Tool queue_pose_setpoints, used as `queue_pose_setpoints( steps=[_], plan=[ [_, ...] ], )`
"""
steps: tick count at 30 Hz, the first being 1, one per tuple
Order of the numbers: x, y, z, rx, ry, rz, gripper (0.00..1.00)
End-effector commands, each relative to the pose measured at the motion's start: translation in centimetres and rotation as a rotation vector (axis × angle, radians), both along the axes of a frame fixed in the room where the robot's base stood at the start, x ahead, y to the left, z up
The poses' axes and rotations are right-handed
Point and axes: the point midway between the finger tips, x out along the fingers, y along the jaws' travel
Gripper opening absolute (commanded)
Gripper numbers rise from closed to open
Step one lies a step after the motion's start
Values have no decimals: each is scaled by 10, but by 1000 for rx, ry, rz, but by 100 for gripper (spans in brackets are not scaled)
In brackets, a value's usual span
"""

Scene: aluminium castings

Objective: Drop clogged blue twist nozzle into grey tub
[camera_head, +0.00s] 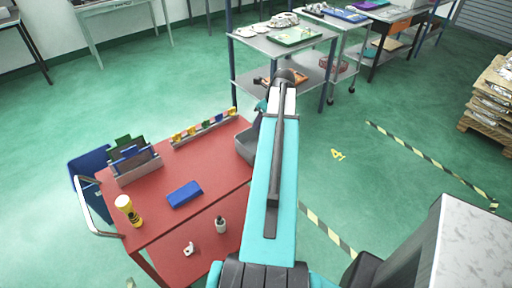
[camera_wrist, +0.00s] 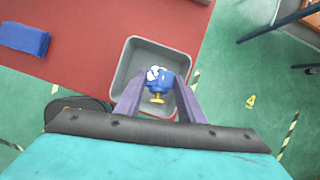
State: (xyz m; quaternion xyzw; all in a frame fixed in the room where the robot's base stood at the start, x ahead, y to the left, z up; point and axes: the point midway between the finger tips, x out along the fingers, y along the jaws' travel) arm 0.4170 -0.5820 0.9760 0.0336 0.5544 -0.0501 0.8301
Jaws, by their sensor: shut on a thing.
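The blue twist nozzle (camera_wrist: 158,77), with white bits on top and a yellow stem pointing down in the picture, is between the two fingers of my gripper (camera_wrist: 158,88) in the wrist view. My gripper is shut on it. The grey tub (camera_wrist: 125,74) shows behind and around the nozzle, so the nozzle appears over its opening. How high it is above the tub's floor I cannot tell. In the head view the grey tub (camera_head: 244,149) is at the right edge of the red cart, partly hidden by my arm. My gripper and the nozzle are hidden there.
The red cart (camera_head: 155,222) carries a blue box (camera_head: 184,194), a yellow bottle (camera_head: 128,210), a rack of folders (camera_head: 137,165) and a row of coloured pieces (camera_head: 204,127). A grey shelf table (camera_head: 262,42) is beyond.

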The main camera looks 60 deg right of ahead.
Motion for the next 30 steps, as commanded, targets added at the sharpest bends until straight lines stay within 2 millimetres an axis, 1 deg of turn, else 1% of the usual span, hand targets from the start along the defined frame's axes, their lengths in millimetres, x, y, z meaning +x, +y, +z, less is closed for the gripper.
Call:
queue_pose_setpoints(
  steps=[1, 12, 18, 24, 30],
  plan=[
    [0, 0, -5, 0, 0, 0, 10],
    [-1, 0, -35, 0, 0, -1, 10],
    [-1, 0, -49, 0, 0, -1, 10],
    [-1, 0, -55, 0, 0, -2, 10],
    [-1, -1, -55, 0, 0, -2, 10]
  ],
)
